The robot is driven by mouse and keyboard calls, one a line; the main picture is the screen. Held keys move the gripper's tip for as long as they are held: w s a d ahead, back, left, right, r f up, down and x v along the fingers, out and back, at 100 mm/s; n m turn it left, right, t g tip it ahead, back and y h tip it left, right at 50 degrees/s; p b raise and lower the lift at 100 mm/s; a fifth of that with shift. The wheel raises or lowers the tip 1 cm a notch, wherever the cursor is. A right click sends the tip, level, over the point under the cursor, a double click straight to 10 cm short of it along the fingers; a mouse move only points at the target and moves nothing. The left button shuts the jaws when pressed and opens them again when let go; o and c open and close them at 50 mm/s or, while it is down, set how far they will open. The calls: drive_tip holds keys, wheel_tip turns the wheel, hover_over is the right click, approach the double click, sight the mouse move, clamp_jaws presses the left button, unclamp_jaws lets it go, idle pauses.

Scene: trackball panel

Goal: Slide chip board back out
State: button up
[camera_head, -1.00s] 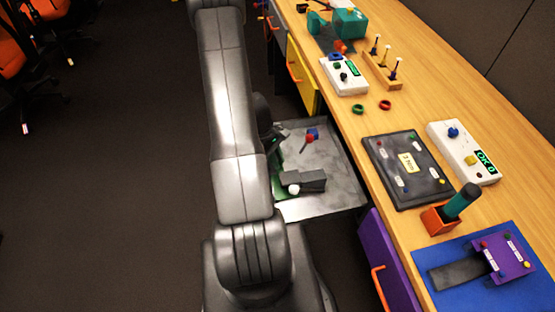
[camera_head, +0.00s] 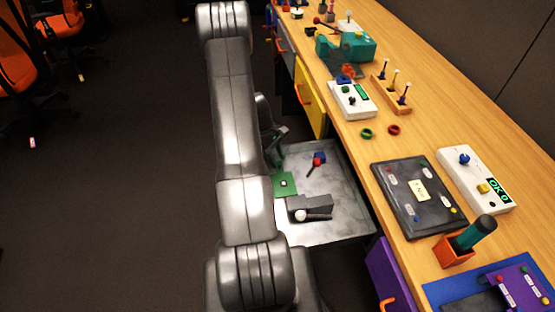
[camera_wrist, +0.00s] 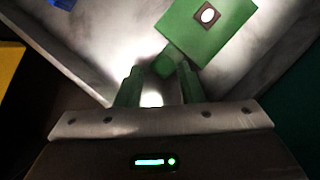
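The chip board (camera_head: 285,183) is a flat green square with a small dark chip with a pale centre. It lies in the open grey metal drawer (camera_head: 345,180), and its lower edge meets the dark grey block (camera_head: 316,203) in the head view. I cannot tell if any of it sits inside the block. The board also shows at the top of the wrist view (camera_wrist: 218,38), with a small green tab toward my gripper (camera_wrist: 160,75). My gripper's green fingers are apart, with the tab near their tips and no clear grip. In the head view my arm partly hides the board's left side.
A white ball (camera_head: 300,216) is at the block's front, and a red-topped stick (camera_head: 317,162) and blue block (camera_head: 320,157) lie farther back in the drawer. The wooden desk (camera_head: 350,135) edge runs along the right. A yellow drawer front (camera_head: 310,97) stands behind.

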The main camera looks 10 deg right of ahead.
drive_tip(key=shift+o, duration=0.2)
drive_tip(key=shift+s, duration=0.1)
drive_tip(key=v, duration=1.3)
drive_tip(key=shift+a+r, duration=0.2)
drive_tip(key=shift+r, duration=0.1)
drive_tip(key=x, duration=1.3)
drive_tip(key=shift+d+f, duration=0.15)
drive_tip(key=shift+s+d+f, duration=0.1)
drive_tip(key=shift+s+f, duration=0.05)
drive_tip(key=shift+f, duration=0.1)
drive_tip(key=shift+s, duration=0.35)
